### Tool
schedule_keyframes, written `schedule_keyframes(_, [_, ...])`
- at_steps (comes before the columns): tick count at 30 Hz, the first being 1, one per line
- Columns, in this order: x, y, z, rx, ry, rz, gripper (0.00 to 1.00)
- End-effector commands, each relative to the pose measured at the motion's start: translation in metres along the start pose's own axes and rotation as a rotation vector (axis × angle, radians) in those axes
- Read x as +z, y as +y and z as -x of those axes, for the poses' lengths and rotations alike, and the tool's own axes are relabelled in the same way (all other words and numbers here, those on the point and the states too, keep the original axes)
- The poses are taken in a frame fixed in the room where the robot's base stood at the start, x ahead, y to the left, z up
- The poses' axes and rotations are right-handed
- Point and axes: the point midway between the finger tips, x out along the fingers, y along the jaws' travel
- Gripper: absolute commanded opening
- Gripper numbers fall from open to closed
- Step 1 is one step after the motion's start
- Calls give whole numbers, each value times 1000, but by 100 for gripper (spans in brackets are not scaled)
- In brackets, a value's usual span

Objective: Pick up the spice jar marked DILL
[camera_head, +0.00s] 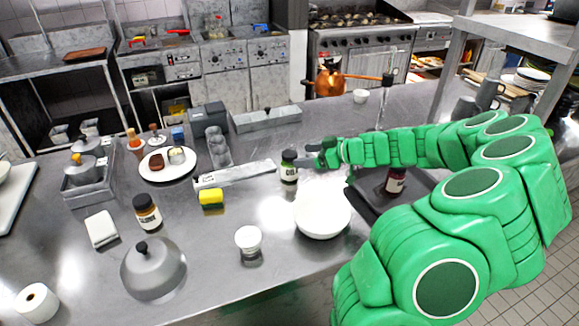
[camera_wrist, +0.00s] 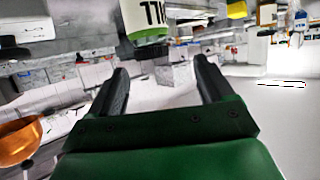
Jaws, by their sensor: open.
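The spice jar marked DILL (camera_head: 289,168) stands upright on the steel counter, with a dark cap, green contents and a white label. In the wrist view the jar (camera_wrist: 145,18) shows at the top, cut off by the frame edge, with a green band and black letters only partly visible. My gripper (camera_head: 312,158) is just right of the jar in the head view, its fingers pointing towards it. In the wrist view my gripper (camera_wrist: 160,70) has its two fingers wide apart with nothing between them. The jar appears beyond the fingertips.
A white bowl (camera_head: 323,216) stands in front of the jar. A yellow sponge (camera_head: 211,198) and a long metal bar (camera_head: 236,175) lie to its left. Another jar (camera_head: 147,213) stands at left.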

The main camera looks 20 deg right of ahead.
Motion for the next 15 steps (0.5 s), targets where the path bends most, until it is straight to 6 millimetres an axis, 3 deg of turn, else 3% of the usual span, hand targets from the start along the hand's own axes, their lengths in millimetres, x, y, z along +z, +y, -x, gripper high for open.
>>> schedule_keyframes(15, [5, 7, -33, 11, 0, 4, 81])
